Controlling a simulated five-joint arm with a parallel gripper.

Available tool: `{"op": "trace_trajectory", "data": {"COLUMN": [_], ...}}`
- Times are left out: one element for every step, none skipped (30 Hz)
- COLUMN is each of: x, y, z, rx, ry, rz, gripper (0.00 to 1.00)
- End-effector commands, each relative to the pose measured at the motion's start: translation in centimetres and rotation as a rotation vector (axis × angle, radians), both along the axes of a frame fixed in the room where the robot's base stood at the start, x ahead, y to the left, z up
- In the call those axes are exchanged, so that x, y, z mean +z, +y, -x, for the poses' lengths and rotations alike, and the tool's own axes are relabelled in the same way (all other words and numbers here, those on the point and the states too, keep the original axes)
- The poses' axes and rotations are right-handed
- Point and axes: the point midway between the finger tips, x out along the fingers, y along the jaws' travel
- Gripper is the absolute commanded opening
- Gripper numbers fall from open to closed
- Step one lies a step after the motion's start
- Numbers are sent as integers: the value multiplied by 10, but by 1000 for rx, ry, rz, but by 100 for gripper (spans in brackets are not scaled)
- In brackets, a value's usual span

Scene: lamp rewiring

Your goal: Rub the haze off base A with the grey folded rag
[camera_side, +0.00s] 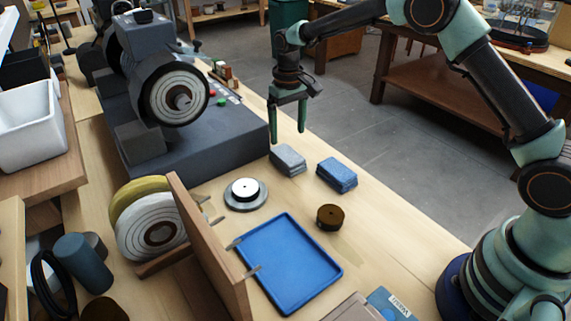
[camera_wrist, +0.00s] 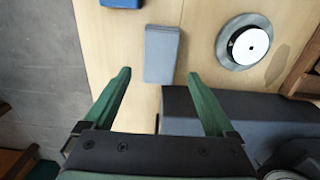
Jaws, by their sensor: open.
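The grey folded rag (camera_side: 288,160) lies flat on the bench beside the grey machine's corner. It also shows in the wrist view (camera_wrist: 161,50), ahead of and between my fingertips. My gripper (camera_side: 287,137) is open and empty, pointing down above the bench edge, a little behind the rag and apart from it. Its two green fingers also show in the wrist view (camera_wrist: 158,74). A round grey base with a white top (camera_side: 246,194) stands left of the rag, and in the wrist view (camera_wrist: 245,42) at the upper right. No letter or haze is readable on it.
A blue folded cloth (camera_side: 337,174) lies right of the grey rag. A brown round piece (camera_side: 330,217) and an empty blue tray (camera_side: 290,262) are nearer the camera. An upright wooden board (camera_side: 208,245) stands left of the tray.

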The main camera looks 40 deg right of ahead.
Motion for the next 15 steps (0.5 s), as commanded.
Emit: {"op": "trace_trajectory", "data": {"x": [-4, -6, -10, -13, -15, -19, -22, -24, -28, -31, -33, -37, -40, -43, -46], "y": [0, 0, 0, 0, 0, 0, 0, 0, 0, 0, 0, 0, 0, 0, 0], "z": [1, 1, 1, 1, 1, 1, 1, 1, 1, 1, 1, 1, 1, 1, 2], "rx": [0, 0, 0, 0, 0, 0, 0, 0, 0, 0, 0, 0, 0, 0, 0], "ry": [2, 2, 2, 3, 4, 3, 3, 2, 3, 4, 3, 2, 2, 3, 4], "rz": [0, 0, 0, 0, 0, 0, 0, 0, 0, 0, 0, 0, 0, 0, 0], "gripper": [90, 90, 90, 90, 90, 90, 90, 90, 90, 90, 90, 90, 90, 90, 90]}}
